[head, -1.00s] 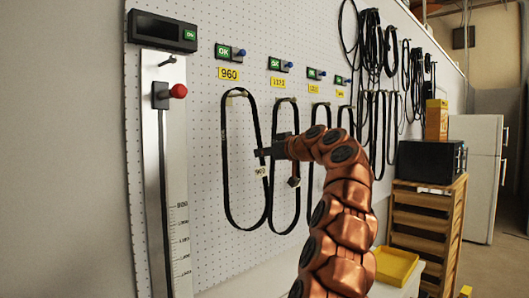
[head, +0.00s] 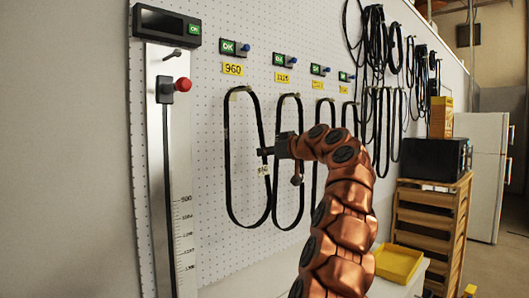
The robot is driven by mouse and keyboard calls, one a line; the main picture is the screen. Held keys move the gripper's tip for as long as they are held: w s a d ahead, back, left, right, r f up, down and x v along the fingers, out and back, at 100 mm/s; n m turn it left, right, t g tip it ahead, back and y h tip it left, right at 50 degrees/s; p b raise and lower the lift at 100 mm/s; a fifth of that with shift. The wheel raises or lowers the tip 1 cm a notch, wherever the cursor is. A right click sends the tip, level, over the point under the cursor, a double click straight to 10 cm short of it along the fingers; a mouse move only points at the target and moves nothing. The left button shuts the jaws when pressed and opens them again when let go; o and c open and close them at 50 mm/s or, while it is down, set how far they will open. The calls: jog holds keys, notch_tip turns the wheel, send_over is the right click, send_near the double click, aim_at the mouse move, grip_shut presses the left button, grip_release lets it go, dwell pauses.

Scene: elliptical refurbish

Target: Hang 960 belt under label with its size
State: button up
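The yellow 960 label (head: 233,69) is on the white pegboard. A black belt (head: 228,160) hangs in a long loop from a hook below it. A small pale tag (head: 264,170) is on the belt's right strand. My gripper (head: 267,151) is at that strand, just above the tag, with a finger reaching across it. Whether the fingers are closed on the belt is too small to tell. A second black belt (head: 302,180) hangs under the neighbouring yellow label (head: 282,77), partly behind my gripper.
A measuring rail with a red knob (head: 183,85) and a dark display (head: 165,25) are at left. More labelled belts and bunched belts (head: 375,45) hang to the right. A yellow tray (head: 398,262) and wooden shelf (head: 428,220) stand at lower right.

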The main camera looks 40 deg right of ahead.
jog(key=o, duration=0.5)
jog(key=shift+c, duration=0.2)
